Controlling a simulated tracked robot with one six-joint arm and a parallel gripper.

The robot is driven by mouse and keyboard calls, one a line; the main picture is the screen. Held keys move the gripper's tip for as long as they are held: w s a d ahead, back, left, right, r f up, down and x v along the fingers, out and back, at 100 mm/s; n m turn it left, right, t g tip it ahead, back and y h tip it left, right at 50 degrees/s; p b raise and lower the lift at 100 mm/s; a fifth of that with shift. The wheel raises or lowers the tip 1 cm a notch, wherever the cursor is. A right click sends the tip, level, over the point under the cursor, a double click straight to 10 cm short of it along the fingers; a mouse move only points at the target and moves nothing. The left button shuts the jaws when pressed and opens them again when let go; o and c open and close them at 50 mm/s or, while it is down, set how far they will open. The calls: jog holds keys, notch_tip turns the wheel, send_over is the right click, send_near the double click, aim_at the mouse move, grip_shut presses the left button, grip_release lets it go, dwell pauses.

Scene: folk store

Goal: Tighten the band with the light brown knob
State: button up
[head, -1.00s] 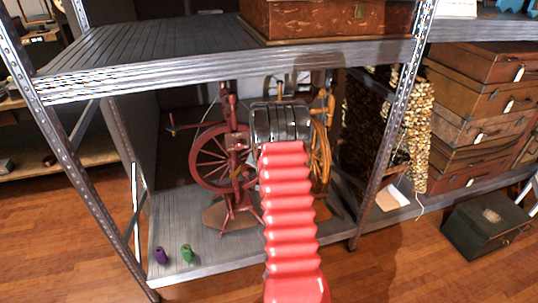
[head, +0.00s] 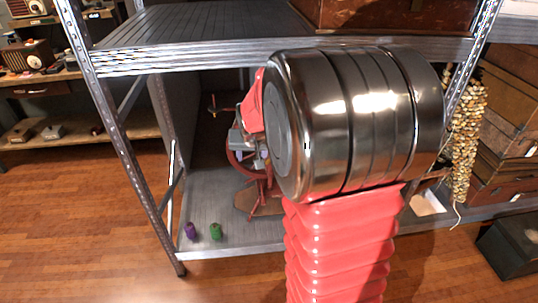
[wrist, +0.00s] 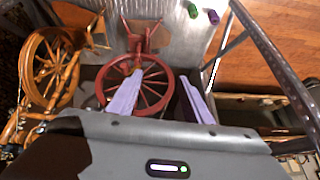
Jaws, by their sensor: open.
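A dark red spinning wheel (head: 262,195) stands on the lower shelf, partly hidden behind my arm; its spoked wheel shows fully spread in the wrist view (wrist: 135,88). A light brown spinning wheel (wrist: 50,68) stands to its left in the wrist view and is hidden by my arm in the head view. I cannot make out a light brown knob or the band clearly. My gripper (wrist: 160,76) is open and empty, its two pale purple fingers pointing at the red wheel. One finger overlaps the wheel in the picture; contact cannot be told.
A purple spool (head: 190,231) and a green spool (head: 215,231) stand on the front left of the lower shelf (head: 235,246). A metal post (head: 125,130) bounds the left side. The upper shelf edge (head: 180,58) crosses above. Suitcases (head: 505,150) are stacked at right.

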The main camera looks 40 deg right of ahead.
jog(key=s+a+r+n+y, duration=0.1)
jog(key=s+a+r+n, duration=0.1)
jog(key=s+a+r, duration=0.4)
jog(key=s+a+r+n, duration=0.1)
jog(key=s+a+r, duration=0.25)
jog(key=a, duration=0.45)
jog(key=s+a+n+y, duration=0.1)
jog(key=s+a+n, duration=0.1)
jog(key=s+a, duration=0.2)
jog(key=s+a+n, duration=0.2)
jog(key=s+a, duration=0.3)
jog(key=s, duration=0.5)
jog(key=shift+a+r+y, duration=0.2)
jog(key=shift+r+y, duration=0.1)
jog(key=shift+y, duration=0.1)
jog(key=shift+s, duration=0.1)
jog(key=shift+c, duration=0.2)
